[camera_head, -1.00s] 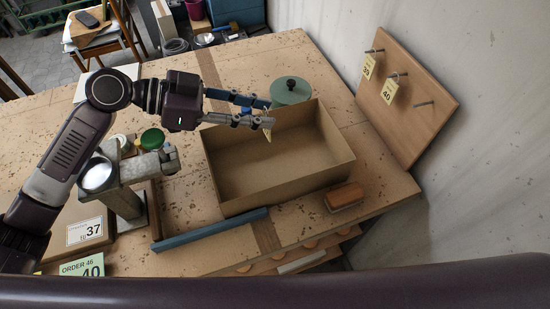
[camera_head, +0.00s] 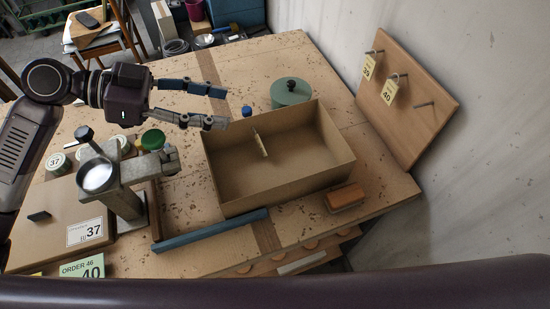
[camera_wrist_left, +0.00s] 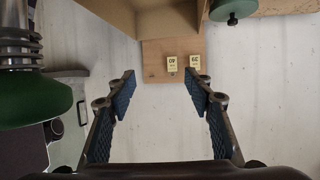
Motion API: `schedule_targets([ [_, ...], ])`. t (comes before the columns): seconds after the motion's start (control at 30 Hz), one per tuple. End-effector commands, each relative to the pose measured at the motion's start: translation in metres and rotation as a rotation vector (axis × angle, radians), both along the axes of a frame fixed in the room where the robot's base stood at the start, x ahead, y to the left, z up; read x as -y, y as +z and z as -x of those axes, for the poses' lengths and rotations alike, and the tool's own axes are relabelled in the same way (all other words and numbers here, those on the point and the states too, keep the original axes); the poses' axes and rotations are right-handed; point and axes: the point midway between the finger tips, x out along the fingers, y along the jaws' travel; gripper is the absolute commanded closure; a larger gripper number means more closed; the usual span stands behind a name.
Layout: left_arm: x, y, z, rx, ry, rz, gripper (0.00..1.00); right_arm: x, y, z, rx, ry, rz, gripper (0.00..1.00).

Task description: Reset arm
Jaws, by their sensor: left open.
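My left gripper (camera_head: 222,107) is open and empty, above the bench to the left of the open cardboard box (camera_head: 228,194). In the left wrist view its two blue-padded fingers stand wide apart with nothing between them (camera_wrist_left: 158,80). My right gripper is not in view.
A pegboard (camera_head: 408,97) with tags leans on the wall.

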Motion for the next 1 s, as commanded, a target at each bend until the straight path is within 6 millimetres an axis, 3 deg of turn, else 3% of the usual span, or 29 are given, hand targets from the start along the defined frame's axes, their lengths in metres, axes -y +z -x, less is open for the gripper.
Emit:
schedule_targets([
  [0.23,-0.027,0.010,0.003,-0.001,0.000,-0.001,0.52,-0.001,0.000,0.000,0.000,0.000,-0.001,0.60],
  [0.77,-0.029,0.013,0.003,0.000,0.000,0.000,0.52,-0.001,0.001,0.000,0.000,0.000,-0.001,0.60],
  [1.0,-0.029,0.051,0.003,0.000,0.000,0.000,0.52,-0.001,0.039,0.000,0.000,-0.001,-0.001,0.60],
])
